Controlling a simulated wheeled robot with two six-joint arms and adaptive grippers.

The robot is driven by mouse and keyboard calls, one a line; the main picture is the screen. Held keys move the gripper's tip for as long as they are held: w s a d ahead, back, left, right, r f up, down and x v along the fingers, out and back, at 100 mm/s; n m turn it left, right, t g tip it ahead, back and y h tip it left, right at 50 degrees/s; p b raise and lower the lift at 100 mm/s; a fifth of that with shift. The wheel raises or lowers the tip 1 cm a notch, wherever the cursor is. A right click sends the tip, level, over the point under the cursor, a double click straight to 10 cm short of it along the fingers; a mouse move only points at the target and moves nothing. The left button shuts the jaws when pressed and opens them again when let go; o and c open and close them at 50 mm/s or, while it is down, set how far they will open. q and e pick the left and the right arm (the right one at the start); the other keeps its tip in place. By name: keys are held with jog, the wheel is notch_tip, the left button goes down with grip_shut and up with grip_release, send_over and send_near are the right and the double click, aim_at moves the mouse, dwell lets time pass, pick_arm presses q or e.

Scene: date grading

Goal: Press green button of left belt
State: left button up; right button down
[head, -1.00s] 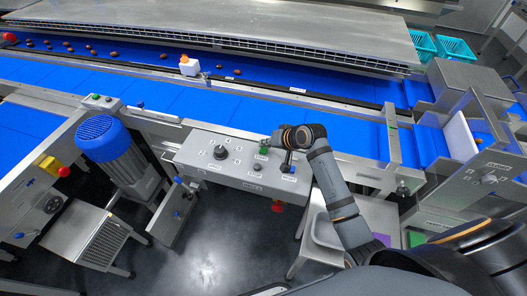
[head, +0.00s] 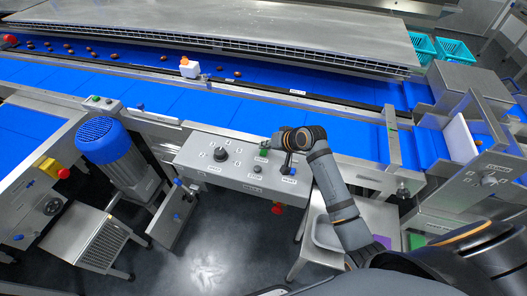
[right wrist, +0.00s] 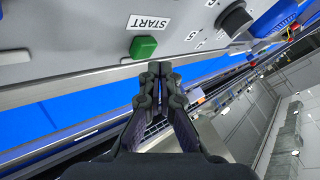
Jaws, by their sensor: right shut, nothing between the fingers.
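A green button (head: 264,152) sits on the sloped grey control panel (head: 232,168). In the right wrist view the green button (right wrist: 144,47) is a raised block beside a START label (right wrist: 148,22). My right gripper (head: 269,143) is at the panel's upper edge by the button. In the right wrist view its fingers (right wrist: 147,69) are shut together and empty, with their tips just below the button. I cannot tell whether they touch it. My left gripper is not in view.
A black knob (head: 220,154) is on the same panel, with a red stop button (head: 278,208) at its front. Blue belts (head: 340,134) run behind the panel. A blue motor (head: 101,139) stands at left. A small box (head: 101,103) above it has another green button.

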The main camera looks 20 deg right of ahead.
aim_at(265, 153)
jog(key=shift+f, duration=0.1)
jog(key=shift+f, duration=0.3)
jog(key=shift+f, duration=0.5)
dwell(0.9)
jog(key=shift+r+p, duration=0.9)
jog(key=shift+p, duration=0.15)
notch_tip(265, 153, up, 5)
jog(key=p, duration=0.5)
jog(key=shift+r+p, duration=0.15)
jog(key=shift+p, duration=0.2)
